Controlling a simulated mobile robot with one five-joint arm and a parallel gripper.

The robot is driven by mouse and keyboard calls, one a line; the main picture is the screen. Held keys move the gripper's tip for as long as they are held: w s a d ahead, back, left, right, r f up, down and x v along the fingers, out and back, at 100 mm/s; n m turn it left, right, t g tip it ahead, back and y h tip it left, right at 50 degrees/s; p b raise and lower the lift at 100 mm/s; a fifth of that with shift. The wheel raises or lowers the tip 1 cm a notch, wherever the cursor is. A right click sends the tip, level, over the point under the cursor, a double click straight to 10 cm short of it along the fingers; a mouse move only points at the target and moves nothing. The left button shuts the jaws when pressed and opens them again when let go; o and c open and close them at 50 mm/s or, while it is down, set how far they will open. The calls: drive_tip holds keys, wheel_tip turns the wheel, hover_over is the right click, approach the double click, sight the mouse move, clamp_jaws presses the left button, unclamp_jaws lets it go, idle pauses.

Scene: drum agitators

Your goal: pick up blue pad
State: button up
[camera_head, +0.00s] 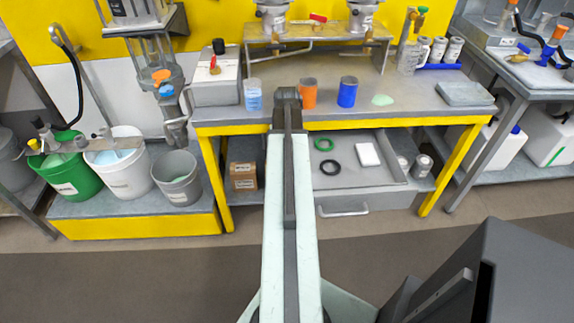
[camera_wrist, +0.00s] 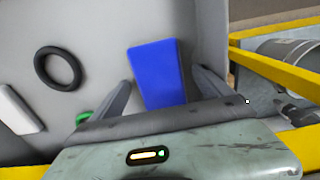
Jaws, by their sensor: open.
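The blue pad (camera_wrist: 157,68) lies on the grey floor of the open drawer (camera_head: 388,188) under the bench. In the wrist view it stands between the two fingers of my gripper (camera_wrist: 162,79), which are apart, one on each side of it. Its near end is hidden by the gripper body. I cannot tell how high the fingertips are above the drawer floor. In the head view my arm reaches over the bench front and hides both the pad and my gripper.
The drawer also holds a black ring (camera_wrist: 57,67), a green ring (camera_head: 323,144) and a white block (camera_head: 367,154). The yellow bench frame (camera_head: 450,170) borders the drawer. An orange cup (camera_head: 309,94) and a blue cup (camera_head: 347,92) stand on the bench top. Buckets stand at the left.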

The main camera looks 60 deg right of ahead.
drive_tip(key=shift+r, duration=0.1)
drive_tip(key=c, duration=1.4)
drive_tip(key=r+p, duration=0.7)
drive_tip(key=shift+s+d+r, duration=0.15)
drive_tip(key=shift+s, duration=0.05)
drive_tip(key=s+d, duration=1.1)
drive_tip(key=s, duration=0.5)
drive_tip(key=shift+d, duration=0.2)
